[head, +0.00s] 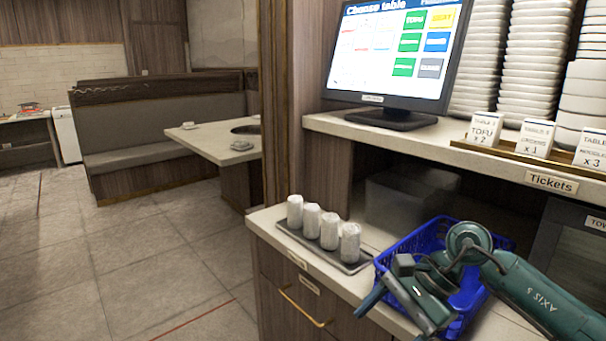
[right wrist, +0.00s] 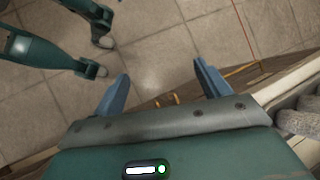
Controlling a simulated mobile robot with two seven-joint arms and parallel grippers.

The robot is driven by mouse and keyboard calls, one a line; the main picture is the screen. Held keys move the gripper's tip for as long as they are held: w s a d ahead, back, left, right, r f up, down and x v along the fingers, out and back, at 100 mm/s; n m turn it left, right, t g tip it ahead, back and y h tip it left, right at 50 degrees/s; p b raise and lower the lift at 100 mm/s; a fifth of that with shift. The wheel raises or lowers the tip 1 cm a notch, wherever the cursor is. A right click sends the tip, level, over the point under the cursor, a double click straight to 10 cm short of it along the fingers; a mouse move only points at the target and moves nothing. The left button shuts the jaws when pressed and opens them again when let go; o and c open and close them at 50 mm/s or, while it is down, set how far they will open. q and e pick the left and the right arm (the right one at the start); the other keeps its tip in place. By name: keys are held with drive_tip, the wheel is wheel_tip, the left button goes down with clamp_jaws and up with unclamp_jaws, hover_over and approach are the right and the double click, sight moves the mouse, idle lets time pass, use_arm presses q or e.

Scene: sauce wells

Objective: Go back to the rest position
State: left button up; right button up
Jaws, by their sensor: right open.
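My right gripper (head: 394,318) is low at the right of the head view, at the counter's front edge and in front of the blue basket (head: 411,244). In the right wrist view my right gripper (right wrist: 161,72) is open. Its two blue fingers are spread wide with nothing between them, and tiled floor and part of the drawer front show beyond. My left gripper does not show in the head view. Teal links of mine are at the upper left of the right wrist view, with no gripper jaws to make out there.
Several rolled white towels (head: 330,231) stand on a dark tray (head: 354,268) left of the basket. A monitor (head: 392,52), stacked white dishes (head: 477,62) and ticket cards (head: 484,129) are on the shelf above. A drawer handle (head: 303,307) juts out below. Floor at left is clear.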

drive_tip(key=s+a+r+m+y+p, duration=0.1)
drive_tip(key=s+a+r+m+y, duration=0.15)
drive_tip(key=a+m+y, duration=0.3)
drive_tip(key=s+a+r+m+y+p, duration=0.1)
drive_tip(key=s+a+m+y, duration=0.25)
drive_tip(key=a+y, duration=0.2)
drive_tip(key=d+f+m+t+h+p, duration=0.1)
drive_tip(key=d+f+m+t+h, duration=0.35)
drive_tip(key=m, duration=0.75)
drive_tip(key=w+d+f+m+t+h, duration=0.1)
drive_tip(key=m+t+h, duration=0.1)
drive_tip(key=m+t, duration=0.75)
drive_tip(key=d+f+m+t+h+p, duration=0.1)
drive_tip(key=d+f+m+t+h, duration=0.2)
drive_tip(key=m, duration=1.2)
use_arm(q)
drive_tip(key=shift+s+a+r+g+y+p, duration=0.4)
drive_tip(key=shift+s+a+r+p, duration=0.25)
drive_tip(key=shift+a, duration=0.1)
use_arm(e)
drive_tip(key=s+d+f+m+g+h, duration=0.3)
drive_tip(key=s+f+m+g+h, duration=0.2)
drive_tip(key=s+f+m, duration=0.6)
wheel_tip(320, 180, down, 2)
drive_tip(key=shift+s+d+f+m, duration=0.1)
drive_tip(key=shift+s+d+m, duration=0.15)
drive_tip(key=shift+d+m, duration=0.15)
